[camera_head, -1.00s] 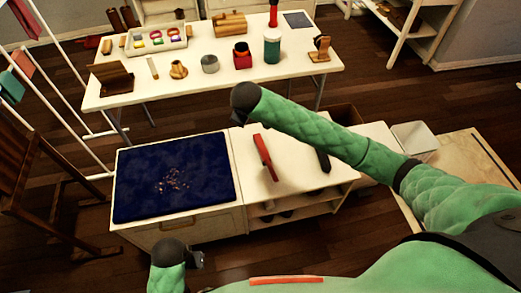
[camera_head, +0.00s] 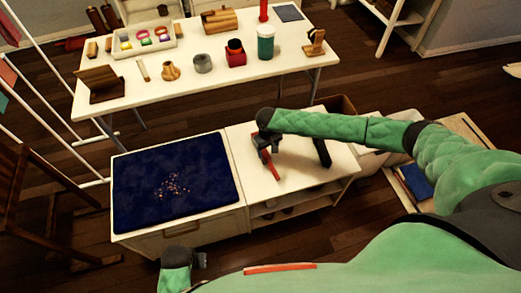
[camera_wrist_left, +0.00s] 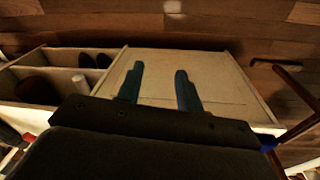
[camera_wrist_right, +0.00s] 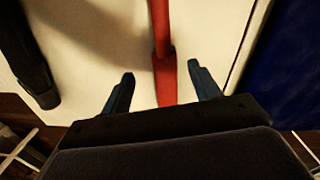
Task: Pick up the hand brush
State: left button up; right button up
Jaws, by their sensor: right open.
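A slim red tool, apparently the hand brush (camera_head: 270,167), lies on the white top of the low cabinet, right of the dark blue cushion. My right gripper (camera_head: 264,147) is open just above its far end, which it partly hides in the head view. In the right wrist view the red hand brush (camera_wrist_right: 164,55) runs between the two spread fingers (camera_wrist_right: 160,74); contact cannot be told. My left gripper (camera_head: 200,261) is low in front of the cabinet. In the left wrist view its fingers (camera_wrist_left: 160,70) are apart and empty, facing the cabinet front.
A black elongated object (camera_head: 322,152) lies right of the red tool on the cabinet top. The blue cushion (camera_head: 200,170) has small crumbs on it. Behind, a white table (camera_head: 180,90) holds jars and boxes. A wooden chair (camera_head: 25,200) stands at left.

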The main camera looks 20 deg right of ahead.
aim_at(266, 155)
jog(key=shift+a+r+m, duration=0.15)
jog(key=shift+a+m, duration=0.05)
jog(key=shift+m, duration=0.3)
notch_tip(266, 155, down, 2)
jog(key=shift+a+f, duration=0.1)
jog(key=f, duration=0.1)
jog(key=f+p, duration=0.1)
jog(key=f, duration=0.1)
jog(key=f+p, duration=0.1)
jog(key=shift+w+f, duration=0.2)
jog(key=shift+w, duration=0.1)
pick_arm(q)
notch_tip(266, 155, down, 9)
jog(key=s, duration=0.1)
jog(key=shift+s+a, duration=0.25)
jog(key=shift+a, duration=0.2)
pick_arm(e)
jog(key=shift+f, duration=0.65)
jog(key=c, duration=1.1)
pick_arm(q)
jog(key=shift+w, duration=0.1)
pick_arm(e)
jog(key=shift+c, duration=0.2)
jog(key=shift+r, duration=0.15)
